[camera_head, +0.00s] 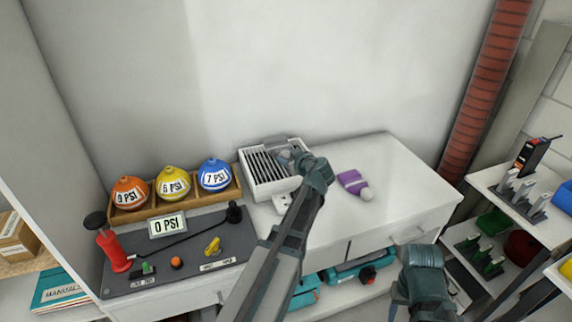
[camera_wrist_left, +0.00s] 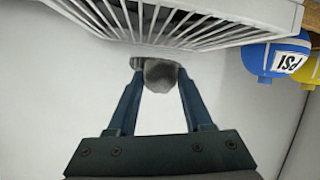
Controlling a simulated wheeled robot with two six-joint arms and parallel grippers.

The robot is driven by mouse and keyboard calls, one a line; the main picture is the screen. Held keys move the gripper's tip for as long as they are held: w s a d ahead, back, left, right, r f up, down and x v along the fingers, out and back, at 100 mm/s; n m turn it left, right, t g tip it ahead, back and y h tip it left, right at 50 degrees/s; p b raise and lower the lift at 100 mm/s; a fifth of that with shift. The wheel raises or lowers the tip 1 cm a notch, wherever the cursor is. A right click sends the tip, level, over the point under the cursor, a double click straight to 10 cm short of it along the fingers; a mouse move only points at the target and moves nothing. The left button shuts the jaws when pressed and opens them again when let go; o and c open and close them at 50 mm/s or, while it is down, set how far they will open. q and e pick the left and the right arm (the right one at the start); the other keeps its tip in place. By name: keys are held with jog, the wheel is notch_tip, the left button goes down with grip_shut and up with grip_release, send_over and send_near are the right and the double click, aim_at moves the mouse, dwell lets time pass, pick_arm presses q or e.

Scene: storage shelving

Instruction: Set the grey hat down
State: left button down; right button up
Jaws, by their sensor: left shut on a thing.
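The grey hat (camera_wrist_left: 160,76) is between the fingertips of my left gripper (camera_wrist_left: 160,82) in the left wrist view. The gripper is shut on it, with a finger on each side. In the head view, my left gripper (camera_head: 292,163) is over the right side of a white slatted rack (camera_head: 254,186), and a grey patch there is mostly hidden by the wrist. In the wrist view the rack's slats (camera_wrist_left: 190,25) are very close to the hat; I cannot tell whether they touch. My right gripper (camera_head: 424,292) is low at the right, its fingers unclear.
A purple item with a pale end (camera_head: 353,182) lies right of the rack on the white cabinet top (camera_head: 385,160). Orange, yellow and blue PSI balls (camera_head: 173,184) sit in a wooden holder at left. A grey pump panel (camera_head: 190,255) is in front. The cabinet's right side is clear.

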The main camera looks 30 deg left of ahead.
aim_at(286, 171)
pick_arm(q)
jog(key=shift+w+a, duration=0.1)
jog(key=shift+a, duration=0.1)
jog(key=shift+w+a, duration=0.35)
jog(key=shift+a, duration=0.1)
notch_tip(286, 171, down, 4)
jog(key=b, duration=0.4)
jog(key=shift+s+d, duration=0.1)
jog(key=shift+r, duration=0.15)
jog(key=shift+c, duration=1.5)
grip_release()
